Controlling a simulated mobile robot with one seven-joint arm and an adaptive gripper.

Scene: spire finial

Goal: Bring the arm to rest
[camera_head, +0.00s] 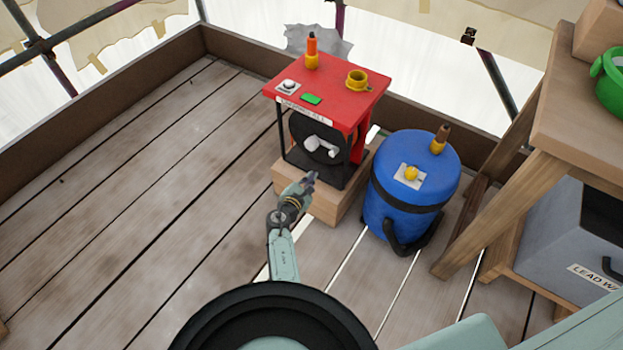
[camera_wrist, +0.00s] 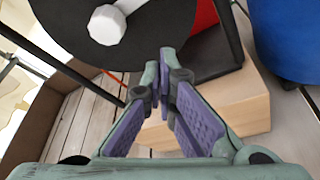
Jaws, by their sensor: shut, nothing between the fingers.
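My arm (camera_head: 283,255) reaches forward over the plank deck, and my gripper (camera_head: 311,178) is at its end, in front of the red-topped machine (camera_head: 335,92). In the wrist view my gripper (camera_wrist: 161,75) has its fingertips together, with nothing between them. The tips are just below the machine's black round face (camera_wrist: 125,38) in that picture. A white knob (camera_wrist: 108,22) sits on this face. I cannot tell the exact gap between the fingertips and the machine.
The machine stands on a wooden block (camera_head: 322,203). A blue drum (camera_head: 408,187) stands close to its right. A wooden bench (camera_head: 565,120) with a green pot (camera_head: 611,82) is at the right, above a grey box (camera_head: 572,235). The deck (camera_head: 130,190) at the left is clear, edged by a brown board (camera_head: 100,107).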

